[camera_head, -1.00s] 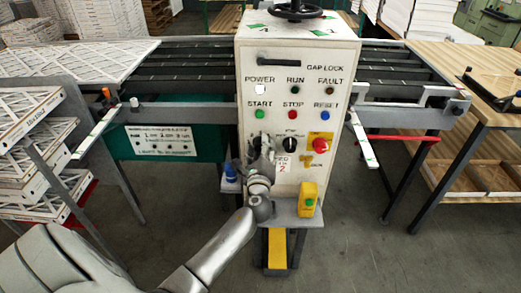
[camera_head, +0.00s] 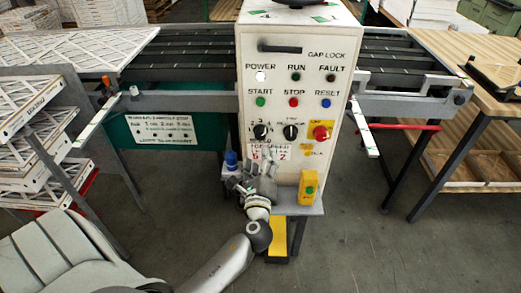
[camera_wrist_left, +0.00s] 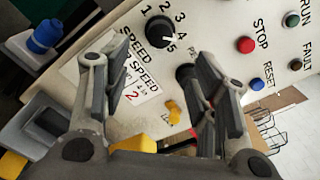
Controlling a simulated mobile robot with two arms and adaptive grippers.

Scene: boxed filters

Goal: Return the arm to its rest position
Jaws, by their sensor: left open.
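My left gripper (camera_head: 252,180) is in front of the lower part of the white control panel (camera_head: 285,95), below its black selector knobs. It is open and empty. In the left wrist view its two fingers (camera_wrist_left: 150,85) stand apart, with the panel face, a speed knob (camera_wrist_left: 160,32) and a speed label (camera_wrist_left: 133,95) behind and between them. The gripper is apart from the speed knob, which shows clear in the head view (camera_head: 261,131). My right gripper is not in view.
Shelves of framed filters (camera_head: 40,130) are at left. A wooden table (camera_head: 485,90) is at right.

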